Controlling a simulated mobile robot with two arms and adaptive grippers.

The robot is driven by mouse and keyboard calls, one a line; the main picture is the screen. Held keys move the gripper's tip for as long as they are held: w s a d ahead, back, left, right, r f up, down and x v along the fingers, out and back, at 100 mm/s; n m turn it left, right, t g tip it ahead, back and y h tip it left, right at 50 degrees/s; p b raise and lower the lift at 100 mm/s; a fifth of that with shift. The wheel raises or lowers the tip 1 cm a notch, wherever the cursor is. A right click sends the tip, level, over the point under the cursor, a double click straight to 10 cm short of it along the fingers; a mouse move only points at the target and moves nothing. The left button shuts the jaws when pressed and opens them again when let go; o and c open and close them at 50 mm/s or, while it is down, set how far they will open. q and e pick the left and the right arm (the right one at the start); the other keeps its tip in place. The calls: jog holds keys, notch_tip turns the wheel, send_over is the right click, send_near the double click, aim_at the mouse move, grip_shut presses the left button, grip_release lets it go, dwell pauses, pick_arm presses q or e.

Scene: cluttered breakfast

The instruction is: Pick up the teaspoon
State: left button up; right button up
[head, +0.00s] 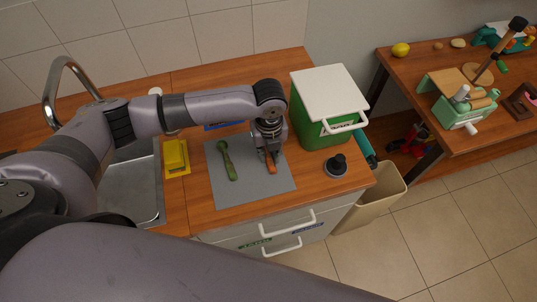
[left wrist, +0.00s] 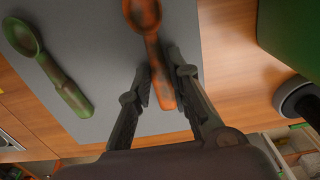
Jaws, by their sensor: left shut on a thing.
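An orange-red spoon (head: 271,168) lies on the grey mat (head: 250,193). In the left wrist view the spoon (left wrist: 158,72) runs between my fingers, its bowl pointing away at the top. My left gripper (head: 266,155) reaches down over the mat from above and is shut on the handle of this spoon; the gripper hides part of it in the head view. A green spoon (head: 228,163) lies apart on the mat to the left, and it also shows in the left wrist view (left wrist: 50,68). My right gripper is not in view.
A green bin with a white lid (head: 324,112) stands right behind the gripper. A dark round knobbed object (head: 336,167) sits near the counter's right edge. The front of the mat is clear.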

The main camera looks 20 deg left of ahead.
pick_arm(q)
grip_shut()
jog(key=shift+r, duration=0.1)
